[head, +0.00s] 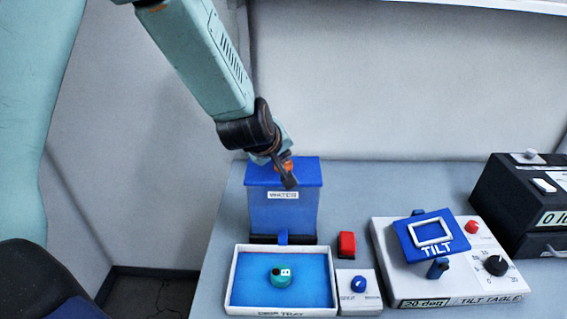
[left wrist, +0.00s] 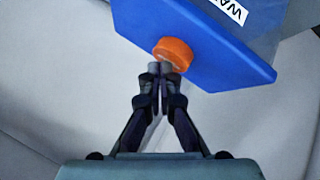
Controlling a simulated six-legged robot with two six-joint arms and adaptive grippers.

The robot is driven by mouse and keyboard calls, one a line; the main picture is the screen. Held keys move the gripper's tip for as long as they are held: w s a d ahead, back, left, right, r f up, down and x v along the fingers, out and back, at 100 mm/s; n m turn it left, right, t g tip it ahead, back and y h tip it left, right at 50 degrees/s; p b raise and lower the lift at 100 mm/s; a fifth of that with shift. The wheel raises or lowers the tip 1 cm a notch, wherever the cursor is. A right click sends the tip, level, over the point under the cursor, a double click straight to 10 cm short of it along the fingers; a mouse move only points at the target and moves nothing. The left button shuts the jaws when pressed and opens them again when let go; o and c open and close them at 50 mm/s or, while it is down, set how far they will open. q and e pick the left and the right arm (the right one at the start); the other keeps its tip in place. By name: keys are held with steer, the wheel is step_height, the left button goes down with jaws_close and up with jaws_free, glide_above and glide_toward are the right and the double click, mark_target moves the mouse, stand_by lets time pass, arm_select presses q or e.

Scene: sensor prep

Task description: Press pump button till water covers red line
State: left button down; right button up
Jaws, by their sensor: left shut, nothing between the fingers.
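The blue water tank (head: 284,215) with a WATER label stands at the back of the table. An orange pump button (head: 285,165) sits on its blue lid (head: 262,174); the button also shows in the left wrist view (left wrist: 174,53). My left gripper (head: 289,182) is shut and empty, its tips right by the button. In the left wrist view the fingertips (left wrist: 161,68) overlap the button's near edge; I cannot tell if they touch it. The white drop tray (head: 232,277) in front holds blue water (head: 312,282) around a teal round piece (head: 281,277). I cannot make out a red line.
A red switch (head: 346,244) and a small box with a blue knob (head: 359,284) stand right of the tray. Further right are the tilt table (head: 397,267) and a black device (head: 500,190). A wall rises behind the table.

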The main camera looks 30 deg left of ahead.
arm_select(q)
steer(key=shift+f+b, duration=0.4)
steer(key=shift+f, duration=0.2)
stand_by(0.4)
steer(key=shift+r, duration=0.2)
steer(key=shift+r+p, duration=1)
steer(key=shift+p, duration=0.1)
steer(key=shift+w+r+p, duration=0.1)
steer(key=shift+r+p, duration=0.8)
steer(key=shift+r, duration=0.05)
step_height(320, 180, up, 3)
steer(key=p, duration=0.3)
steer(key=shift+r, duration=0.2)
steer(key=shift+f, duration=0.15)
